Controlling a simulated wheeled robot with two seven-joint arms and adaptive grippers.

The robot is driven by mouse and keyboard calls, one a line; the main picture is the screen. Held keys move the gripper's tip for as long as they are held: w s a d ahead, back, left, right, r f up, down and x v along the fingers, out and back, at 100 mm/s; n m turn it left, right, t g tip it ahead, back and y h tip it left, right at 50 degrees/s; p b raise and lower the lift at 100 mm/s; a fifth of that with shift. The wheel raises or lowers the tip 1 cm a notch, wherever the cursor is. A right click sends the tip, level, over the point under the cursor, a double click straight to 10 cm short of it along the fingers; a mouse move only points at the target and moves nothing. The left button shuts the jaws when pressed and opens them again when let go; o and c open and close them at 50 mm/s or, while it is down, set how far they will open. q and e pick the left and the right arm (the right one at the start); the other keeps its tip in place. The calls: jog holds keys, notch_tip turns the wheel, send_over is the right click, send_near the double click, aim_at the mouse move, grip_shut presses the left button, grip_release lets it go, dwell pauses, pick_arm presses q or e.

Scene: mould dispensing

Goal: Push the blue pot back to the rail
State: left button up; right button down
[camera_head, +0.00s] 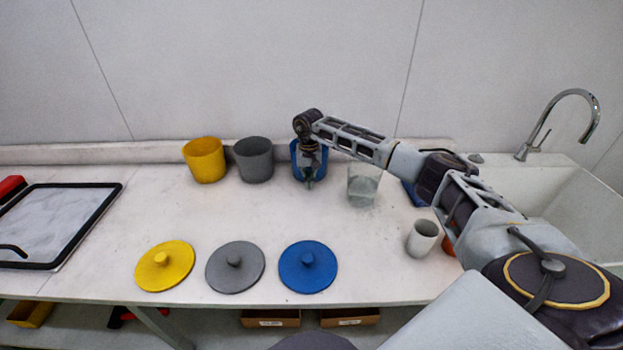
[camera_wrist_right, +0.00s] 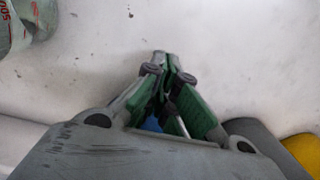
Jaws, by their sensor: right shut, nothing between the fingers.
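The blue pot (camera_head: 295,158) stands at the back of the worktop, in line with the grey pot, close to the rail (camera_head: 90,153). My right gripper (camera_head: 309,184) points down in front of the blue pot and hides much of it. Its fingers are shut and empty; they also show in the right wrist view (camera_wrist_right: 160,58). A small patch of blue (camera_wrist_right: 152,124) shows between the finger links there. I cannot tell whether the gripper touches the pot, or whether the pot touches the rail. My left gripper is not in view.
A yellow pot (camera_head: 205,162) and a grey pot (camera_head: 254,160) stand left of the blue pot. A clear beaker (camera_head: 363,188) is close on the right, below my arm. A white cup (camera_head: 422,238) stands further right. Yellow, grey and blue lids (camera_head: 308,278) lie in front.

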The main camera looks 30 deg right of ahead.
jog(key=shift+s+a, duration=0.4)
jog(key=shift+s, duration=0.2)
jog(key=shift+s+r, duration=0.1)
jog(key=shift+r, duration=1.3)
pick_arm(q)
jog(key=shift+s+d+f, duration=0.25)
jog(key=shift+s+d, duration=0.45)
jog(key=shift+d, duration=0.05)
pick_arm(e)
notch_tip(320, 180, up, 7)
jog(key=shift+r, duration=0.1)
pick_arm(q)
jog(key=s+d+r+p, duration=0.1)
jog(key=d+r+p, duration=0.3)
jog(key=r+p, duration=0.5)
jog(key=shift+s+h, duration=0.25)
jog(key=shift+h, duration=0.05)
pick_arm(e)
notch_tip(320, 180, up, 9)
jog(key=shift+r, duration=0.2)
